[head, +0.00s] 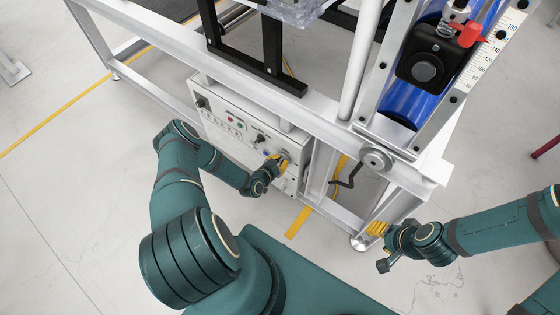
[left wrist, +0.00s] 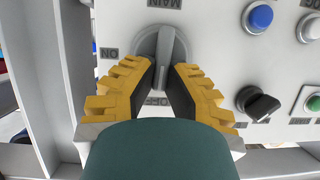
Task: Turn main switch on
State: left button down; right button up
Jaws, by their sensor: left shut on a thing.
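The main switch (left wrist: 166,45) is a grey rotary knob with a raised bar handle, on a white control panel (head: 225,105). In the left wrist view the labels read upside down: MAIN above the knob, ON to its left, OFF below it. The handle runs roughly up and down the picture, its lower end toward OFF. My left gripper (left wrist: 164,72) is shut on the handle's lower part, a yellow finger on each side. In the head view my left gripper (head: 276,161) hides most of the switch. My right gripper (head: 378,229) is apart from the panel; its finger gap is unclear.
A blue button (left wrist: 260,17), a black selector (left wrist: 258,103) and a green button (left wrist: 314,103) sit beside the switch. A white machine frame (head: 335,130) stands above and around the panel. A black cable (head: 350,178) hangs near its right leg.

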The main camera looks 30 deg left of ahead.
pick_arm(q)
jog(key=shift+d+f+m+t+y+b, duration=0.1)
jog(key=shift+d+f+m+t+y, duration=0.2)
jog(key=shift+m+t+y, duration=1.2)
jog(key=shift+d+f+m+g+y+b, duration=0.1)
jog(key=shift+d+f+m+g+y, duration=0.4)
jog(key=shift+m, duration=2.35)
jog(key=shift+f+m+t+y+b, duration=0.1)
jog(key=shift+m+t+y, duration=0.9)
jog(key=shift+m, duration=1.15)
jog(key=c, duration=1)
grip_release()
